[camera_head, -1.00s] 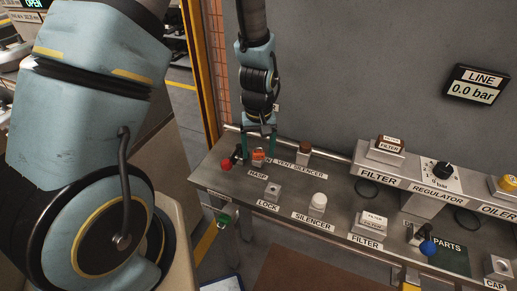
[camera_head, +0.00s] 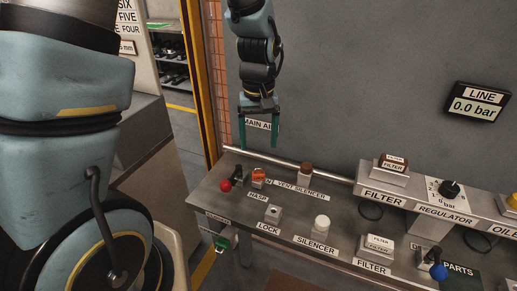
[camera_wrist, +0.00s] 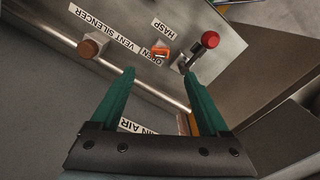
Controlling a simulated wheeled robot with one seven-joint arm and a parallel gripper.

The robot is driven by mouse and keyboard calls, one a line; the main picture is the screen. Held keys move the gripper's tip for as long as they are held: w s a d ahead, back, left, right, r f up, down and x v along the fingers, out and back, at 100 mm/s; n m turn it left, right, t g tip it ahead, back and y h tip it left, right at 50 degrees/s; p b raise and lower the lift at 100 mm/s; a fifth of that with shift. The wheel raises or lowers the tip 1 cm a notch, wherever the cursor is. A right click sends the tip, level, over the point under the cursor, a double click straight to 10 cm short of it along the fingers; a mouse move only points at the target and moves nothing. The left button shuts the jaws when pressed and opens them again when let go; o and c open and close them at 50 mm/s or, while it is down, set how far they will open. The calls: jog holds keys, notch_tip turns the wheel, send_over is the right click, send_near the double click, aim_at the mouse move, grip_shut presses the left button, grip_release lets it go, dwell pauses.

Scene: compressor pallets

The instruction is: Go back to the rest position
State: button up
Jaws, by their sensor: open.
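My gripper (camera_head: 259,132) hangs at the back left of the bench with its two green fingers apart and nothing between them. It is above and behind the orange hasp (camera_head: 258,177), clear of it. In the wrist view the open fingers (camera_wrist: 160,95) point toward the orange hasp (camera_wrist: 161,54) and the red-knobbed lever (camera_wrist: 209,40), touching neither. The red knob (camera_head: 226,185) also shows at the bench's left end. A sign on the wall is partly hidden behind my fingers.
The bench (camera_head: 300,215) carries a vent silencer (camera_head: 305,174), a lock (camera_head: 272,213), a white silencer (camera_head: 322,226), filters (camera_head: 389,169) and a regulator (camera_head: 449,190). A rail (camera_head: 290,163) runs along its back edge. The grey wall behind has a pressure display (camera_head: 477,101).

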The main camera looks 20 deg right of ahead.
dwell(0.4)
jog(key=a+r, duration=0.2)
jog(key=a, duration=1)
jog(key=w+a+r+n+t, duration=0.1)
jog(key=a+r, duration=0.2)
jog(key=a, duration=1)
jog(key=shift+a+t, duration=0.2)
jog(key=shift+t, duration=0.1)
